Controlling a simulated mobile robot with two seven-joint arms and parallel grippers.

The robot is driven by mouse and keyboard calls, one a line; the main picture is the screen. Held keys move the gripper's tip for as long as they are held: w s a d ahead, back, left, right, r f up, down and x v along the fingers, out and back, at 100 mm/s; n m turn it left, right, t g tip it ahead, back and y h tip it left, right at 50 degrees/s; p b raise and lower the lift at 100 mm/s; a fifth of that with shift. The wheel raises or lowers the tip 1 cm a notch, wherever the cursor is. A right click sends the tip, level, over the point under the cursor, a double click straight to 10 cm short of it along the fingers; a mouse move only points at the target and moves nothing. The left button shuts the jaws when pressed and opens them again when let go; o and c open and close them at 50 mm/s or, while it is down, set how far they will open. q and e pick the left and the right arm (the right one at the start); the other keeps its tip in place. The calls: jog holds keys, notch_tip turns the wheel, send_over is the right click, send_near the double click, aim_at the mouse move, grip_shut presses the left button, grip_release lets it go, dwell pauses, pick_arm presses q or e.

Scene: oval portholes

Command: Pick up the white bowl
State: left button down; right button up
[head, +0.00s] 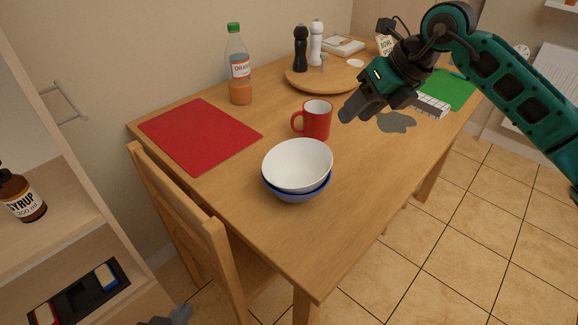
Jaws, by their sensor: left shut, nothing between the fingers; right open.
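The white bowl (298,163) sits tilted inside a blue bowl (297,194), near the table's front edge. My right gripper (352,112) is open and empty. It is above the table, up and to the right of the bowls, apart from them. My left gripper (178,316) shows only as a small grey part at the bottom edge, shut and empty, low and away from the bowls. Most of it is out of view.
A red mug (317,121) stands right behind the bowls. A red placemat (199,134) and an orange bottle (239,70) are to the left. A round wooden tray (300,83) with two mills is behind. A wooden chair (190,215) is at the front left. Table right of the bowls is clear.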

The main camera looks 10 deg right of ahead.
send_over(326, 148)
jog(key=s+d, duration=0.2)
notch_tip(326, 148, down, 6)
jog(key=x, duration=0.3)
jog(key=b+x, duration=0.1)
jog(key=x, duration=0.1)
jog(key=shift+d+f, duration=0.1)
jog(key=shift+f, duration=0.35)
grip_shut()
jog(key=shift+w+r, duration=0.1)
